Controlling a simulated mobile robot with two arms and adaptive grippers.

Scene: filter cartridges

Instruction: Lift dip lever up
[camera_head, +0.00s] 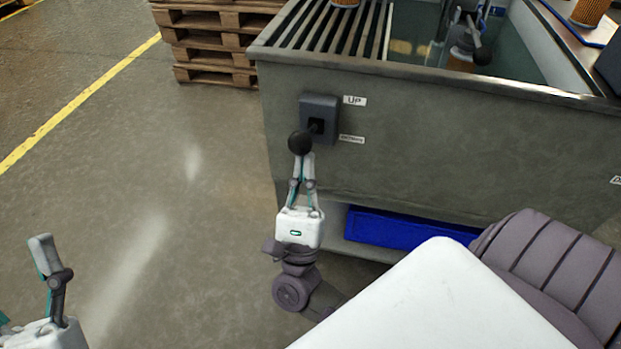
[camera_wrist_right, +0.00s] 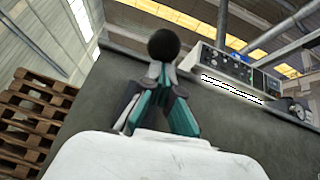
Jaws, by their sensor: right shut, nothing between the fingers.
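The dip lever is a black ball knob (camera_head: 300,142) on a short stem coming out of a dark grey box (camera_head: 319,106) on the tank's front. A label reading UP (camera_head: 355,100) is beside the box's top, and a second label is lower down. My right gripper (camera_head: 303,160) is shut, its fingertips right below the knob. In the right wrist view the knob (camera_wrist_right: 164,45) is just past the closed fingertips (camera_wrist_right: 160,72); I cannot tell if they touch it. My left gripper (camera_head: 42,255) shows partly at the lower left, one finger visible.
The grey tank (camera_head: 440,130) has a slatted rack (camera_head: 325,30) and a liquid basin holding a cartridge on a hanger. A blue bin (camera_head: 408,230) is on the shelf below. Wooden pallets (camera_head: 215,45) stand behind at left. The floor left of the tank is clear.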

